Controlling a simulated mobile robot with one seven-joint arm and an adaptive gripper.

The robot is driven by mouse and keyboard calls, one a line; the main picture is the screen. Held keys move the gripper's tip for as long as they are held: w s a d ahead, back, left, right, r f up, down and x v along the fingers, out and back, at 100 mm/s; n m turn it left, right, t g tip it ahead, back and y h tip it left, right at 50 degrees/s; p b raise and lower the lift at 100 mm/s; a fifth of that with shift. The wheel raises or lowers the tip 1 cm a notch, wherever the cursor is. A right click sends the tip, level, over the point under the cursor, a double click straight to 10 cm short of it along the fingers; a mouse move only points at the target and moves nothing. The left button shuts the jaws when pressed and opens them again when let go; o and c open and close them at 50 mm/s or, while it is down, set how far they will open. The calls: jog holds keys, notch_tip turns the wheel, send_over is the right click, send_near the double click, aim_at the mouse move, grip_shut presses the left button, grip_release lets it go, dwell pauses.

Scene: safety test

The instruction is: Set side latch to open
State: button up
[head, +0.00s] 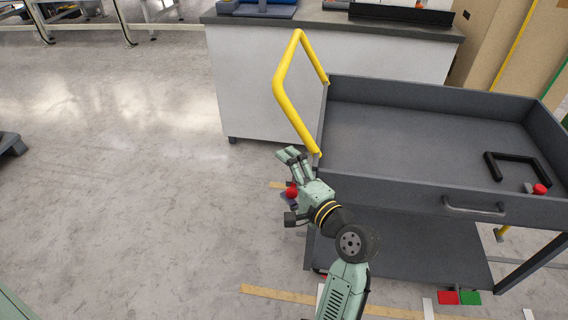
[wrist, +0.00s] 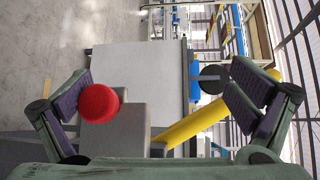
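My gripper (head: 288,178) is open beside the left end of the grey cart, below its yellow handle. In the wrist view my gripper (wrist: 172,92) has its fingers wide apart, with dark purple pads. A red ball knob (wrist: 98,103) shows close to the left finger, in front of a grey block (wrist: 122,130). A red knob also shows at my gripper in the head view (head: 291,190). I cannot tell whether it touches a finger. I cannot tell for sure that this knob belongs to the side latch; its lever is hidden.
The grey cart (head: 400,130) has a yellow push handle (head: 292,105) just above my gripper. Its tray holds a black U-shaped bar (head: 518,165) and another red knob (head: 540,188). Red (head: 448,297) and green (head: 470,298) patches show low down.

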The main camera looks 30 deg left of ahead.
notch_tip(320, 180, up, 6)
jog(key=s+n, duration=0.1)
jog(key=shift+t+y, duration=0.4)
jog(key=shift+m+g+h, duration=0.4)
jog(key=f, duration=0.4)
jog(key=shift+w+f, duration=0.25)
jog(key=shift+w, duration=0.15)
jog(key=shift+c, duration=0.2)
jog(key=shift+v, duration=1)
jog(key=shift+c, duration=0.6)
jog(key=shift+s+d+f, duration=0.1)
jog(key=shift+s+d, duration=0.15)
jog(key=shift+d, duration=0.05)
jog(key=c, duration=0.5)
jog(key=shift+s+d, duration=0.15)
jog(key=shift+d, duration=0.15)
jog(key=shift+c, duration=0.8)
send_near(294, 183)
jog(key=shift+s+d+r+p, duration=0.15)
jog(key=shift+s+r+p, duration=0.05)
jog(key=shift+s+r, duration=0.7)
jog(key=shift+s+d+r+p, duration=0.15)
jog(key=shift+s+r, duration=0.65)
jog(key=shift+r, duration=0.15)
